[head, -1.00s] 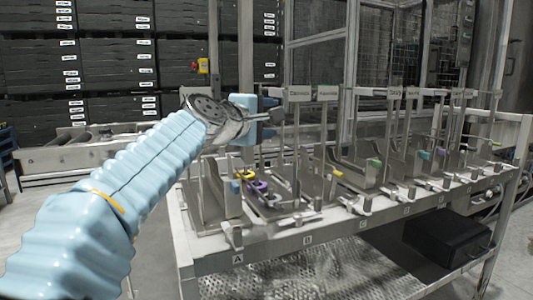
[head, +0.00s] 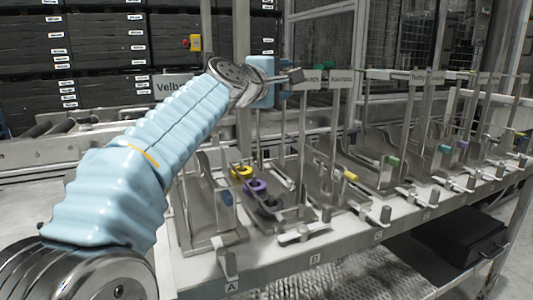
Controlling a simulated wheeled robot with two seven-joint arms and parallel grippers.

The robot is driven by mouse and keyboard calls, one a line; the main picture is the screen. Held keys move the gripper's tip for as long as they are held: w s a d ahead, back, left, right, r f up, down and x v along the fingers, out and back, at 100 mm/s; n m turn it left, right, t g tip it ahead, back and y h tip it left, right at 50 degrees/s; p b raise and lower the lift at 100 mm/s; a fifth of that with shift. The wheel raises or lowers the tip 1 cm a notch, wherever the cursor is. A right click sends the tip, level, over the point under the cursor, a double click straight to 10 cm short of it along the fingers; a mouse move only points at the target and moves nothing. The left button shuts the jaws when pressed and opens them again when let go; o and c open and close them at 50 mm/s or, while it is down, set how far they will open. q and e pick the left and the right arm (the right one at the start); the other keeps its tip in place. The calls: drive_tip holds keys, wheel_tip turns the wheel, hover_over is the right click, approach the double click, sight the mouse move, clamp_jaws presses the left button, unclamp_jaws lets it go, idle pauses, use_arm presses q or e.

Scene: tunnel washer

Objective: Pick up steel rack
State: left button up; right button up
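Several steel racks stand in a row on the bench, with upright rods and name plates on top. The nearest rack (head: 208,212) is at the left end, above the letter A, and a rack with yellow, purple and black rings (head: 270,208) is beside it. I cannot tell which one is the task's rack. My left arm, in a light blue sleeve, reaches in from the left. Its gripper (head: 291,76) is up near the rod tops and name plates, with no rack visibly held. Its finger opening is too small to judge. My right gripper is out of view.
The steel bench (head: 345,240) runs away to the right, with lettered places along its front edge. A black box (head: 455,235) sits on its lower shelf. A roller conveyor (head: 70,145) and dark stacked crates (head: 90,45) are behind. Metal framing stands behind the racks.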

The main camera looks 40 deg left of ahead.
use_arm(q)
drive_tip(key=shift+w, duration=0.6)
clamp_jaws()
idle(0.9)
drive_tip(key=shift+r, duration=0.1)
